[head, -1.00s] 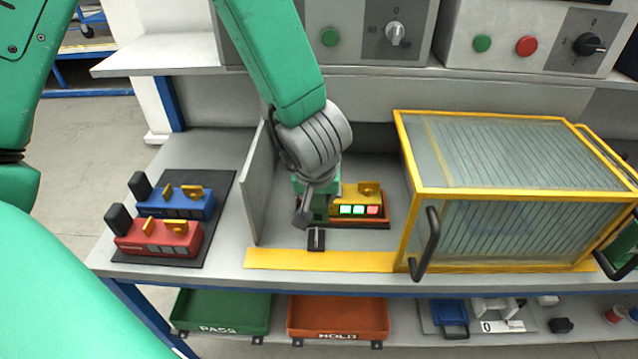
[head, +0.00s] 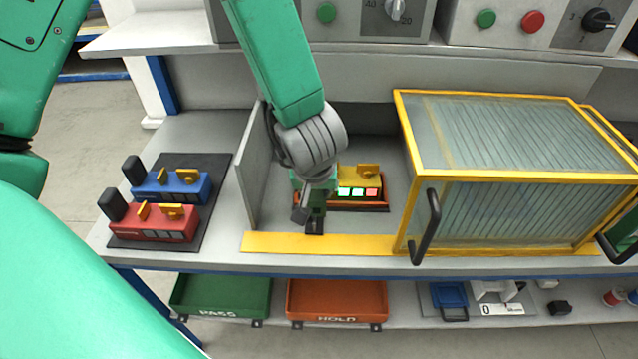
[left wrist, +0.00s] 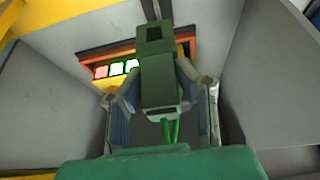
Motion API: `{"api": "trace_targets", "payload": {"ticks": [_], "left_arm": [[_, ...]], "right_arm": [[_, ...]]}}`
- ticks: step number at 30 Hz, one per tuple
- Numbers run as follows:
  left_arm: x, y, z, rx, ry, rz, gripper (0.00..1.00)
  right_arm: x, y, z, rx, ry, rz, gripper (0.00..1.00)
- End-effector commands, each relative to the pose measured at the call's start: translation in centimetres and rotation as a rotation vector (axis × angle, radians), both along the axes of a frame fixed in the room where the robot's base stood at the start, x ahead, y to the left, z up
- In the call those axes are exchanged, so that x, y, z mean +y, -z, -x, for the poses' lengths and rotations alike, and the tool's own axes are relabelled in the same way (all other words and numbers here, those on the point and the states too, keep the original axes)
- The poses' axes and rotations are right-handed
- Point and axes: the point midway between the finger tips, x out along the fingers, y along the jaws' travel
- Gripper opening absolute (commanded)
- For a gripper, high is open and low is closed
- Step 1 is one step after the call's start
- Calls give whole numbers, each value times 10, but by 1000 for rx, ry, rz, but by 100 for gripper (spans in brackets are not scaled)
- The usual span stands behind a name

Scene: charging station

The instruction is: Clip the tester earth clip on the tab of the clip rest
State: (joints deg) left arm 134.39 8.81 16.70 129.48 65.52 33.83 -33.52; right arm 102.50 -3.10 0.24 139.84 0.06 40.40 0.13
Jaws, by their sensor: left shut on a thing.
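My left gripper (head: 308,205) is shut on the green tester earth clip (head: 317,212) and points down inside the bay. In the left wrist view the clip (left wrist: 160,80) sits between the two fingers of the gripper (left wrist: 162,105), with green cable below it. The small black clip rest (head: 315,228) stands just behind the yellow front strip. The clip's lower end is at the rest in the head view. The clip hides the rest's tab, so I cannot tell whether they touch. My right gripper is not in view.
A yellow tester (head: 368,171) with green and red lights sits in an orange-brown frame behind the clip. A grey partition (head: 248,165) stands left, a yellow-framed glass guard (head: 500,215) right. Red (head: 160,224) and blue (head: 190,188) units lie on a dark mat.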

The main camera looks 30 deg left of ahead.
Motion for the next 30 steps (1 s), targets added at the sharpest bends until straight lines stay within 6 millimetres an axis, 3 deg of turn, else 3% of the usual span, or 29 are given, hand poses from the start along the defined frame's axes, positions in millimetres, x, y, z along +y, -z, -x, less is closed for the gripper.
{"api": "trace_targets", "payload": {"ticks": [12,29,30], "left_arm": [[-2,33,0,-1,0,-3,0],[0,43,0,-1,0,-1,0],[0,43,0,-1,0,-1,30]], "right_arm": [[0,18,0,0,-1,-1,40],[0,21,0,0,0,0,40],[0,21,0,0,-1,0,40]]}}
